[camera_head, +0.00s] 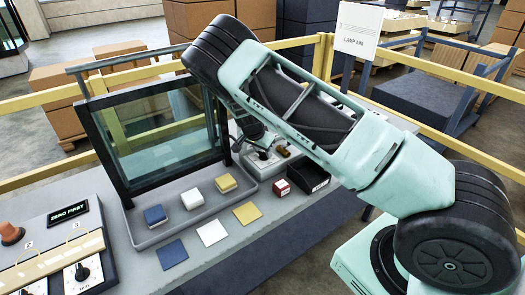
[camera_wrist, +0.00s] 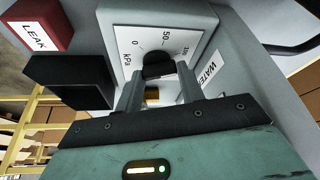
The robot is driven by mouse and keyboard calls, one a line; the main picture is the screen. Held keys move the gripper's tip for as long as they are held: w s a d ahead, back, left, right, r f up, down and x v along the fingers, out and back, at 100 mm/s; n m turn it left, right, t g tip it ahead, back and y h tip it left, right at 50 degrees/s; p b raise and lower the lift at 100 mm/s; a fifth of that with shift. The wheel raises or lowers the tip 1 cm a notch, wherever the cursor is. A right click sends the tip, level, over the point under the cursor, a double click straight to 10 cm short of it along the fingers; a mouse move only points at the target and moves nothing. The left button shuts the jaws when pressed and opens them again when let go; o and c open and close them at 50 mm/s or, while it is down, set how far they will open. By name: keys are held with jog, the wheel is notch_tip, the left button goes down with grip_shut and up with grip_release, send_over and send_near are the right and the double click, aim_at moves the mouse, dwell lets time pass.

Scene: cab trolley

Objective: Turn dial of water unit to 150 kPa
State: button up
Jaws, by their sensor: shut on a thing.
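The water unit (camera_wrist: 205,30) is a light grey box with a white dial face and a WATER label on its side. Its scale shows 0, 50, a partly seen further mark and kPa. The black dial (camera_wrist: 158,62) sits between the two fingers of my gripper (camera_wrist: 161,78), which is shut on it. The dial's pointer is hidden, so its reading cannot be told. In the head view the water unit (camera_head: 263,160) stands at the back of the bench, and my arm hides most of its dial. A brass fitting (camera_wrist: 152,94) shows between the fingers.
A red LEAK block (camera_wrist: 35,28) and an open black bin (camera_wrist: 70,82) stand near the unit. A glass-panelled frame (camera_head: 150,130) and a grey tray (camera_head: 143,243) with coloured blocks lie to the left. A LAMP AIM sign (camera_head: 358,30) and yellow rails (camera_head: 460,85) are behind.

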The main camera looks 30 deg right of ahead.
jog(key=o, duration=1)
jog(key=b+v, duration=0.3)
jog(key=v, duration=1.4)
jog(key=shift+r, duration=0.15)
